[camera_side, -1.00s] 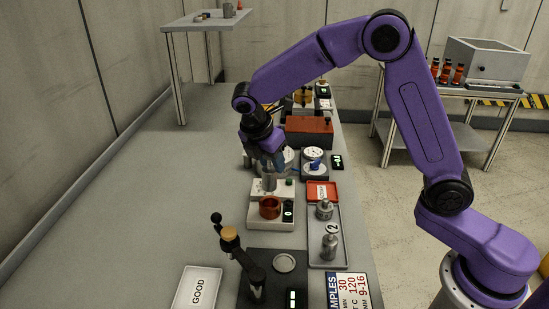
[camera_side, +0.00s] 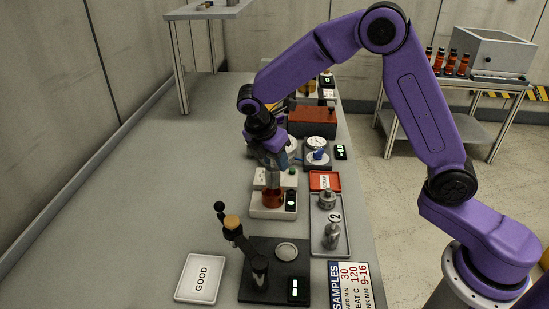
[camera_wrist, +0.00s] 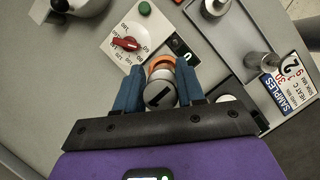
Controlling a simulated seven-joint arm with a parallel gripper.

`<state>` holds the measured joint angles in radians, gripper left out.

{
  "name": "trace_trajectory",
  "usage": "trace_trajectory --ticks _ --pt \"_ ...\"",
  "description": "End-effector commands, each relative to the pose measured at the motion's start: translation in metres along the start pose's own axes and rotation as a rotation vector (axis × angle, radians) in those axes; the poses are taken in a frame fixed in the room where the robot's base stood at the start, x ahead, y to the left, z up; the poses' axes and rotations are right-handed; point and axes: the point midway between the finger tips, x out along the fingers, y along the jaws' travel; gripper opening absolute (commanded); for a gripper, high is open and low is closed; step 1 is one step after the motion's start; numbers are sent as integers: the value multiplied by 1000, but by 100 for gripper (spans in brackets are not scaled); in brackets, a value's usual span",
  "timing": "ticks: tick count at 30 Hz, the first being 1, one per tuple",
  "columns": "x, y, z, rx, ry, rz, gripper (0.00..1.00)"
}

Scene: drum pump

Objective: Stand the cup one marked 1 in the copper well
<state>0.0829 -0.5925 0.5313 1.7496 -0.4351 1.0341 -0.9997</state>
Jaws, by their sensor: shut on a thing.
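The cup marked 1 (camera_wrist: 160,93) is a grey metal cylinder, its "1" facing the wrist camera. My gripper (camera_wrist: 161,78) is shut on it, with a blue finger on each side. In the side view my gripper (camera_side: 272,163) points down and the cup (camera_side: 273,181) hangs upright below it. The copper well (camera_side: 273,198) is a reddish-copper ring on a pale unit, directly under the cup. Its orange rim also shows just beyond the cup in the wrist view (camera_wrist: 160,62). The cup's lower end is at or inside the well's mouth; I cannot tell how deep.
The pale unit has a red knob (camera_wrist: 127,43), a green button (camera_wrist: 144,8) and a small display. A grey tray (camera_side: 318,245) at right holds metal pieces, one marked 2 (camera_side: 332,234). A black stand (camera_side: 262,285) and a GOOD tray (camera_side: 201,278) are nearer. The left bench is clear.

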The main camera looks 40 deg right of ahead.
Motion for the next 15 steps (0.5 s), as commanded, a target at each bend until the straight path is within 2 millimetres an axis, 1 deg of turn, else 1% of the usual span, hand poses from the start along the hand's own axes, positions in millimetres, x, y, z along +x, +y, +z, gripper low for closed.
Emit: trace_trajectory --ticks 8,15 --pt "0 0 0 0 0 1 0" --pt "5 0 -2 -1 -1 0 0"
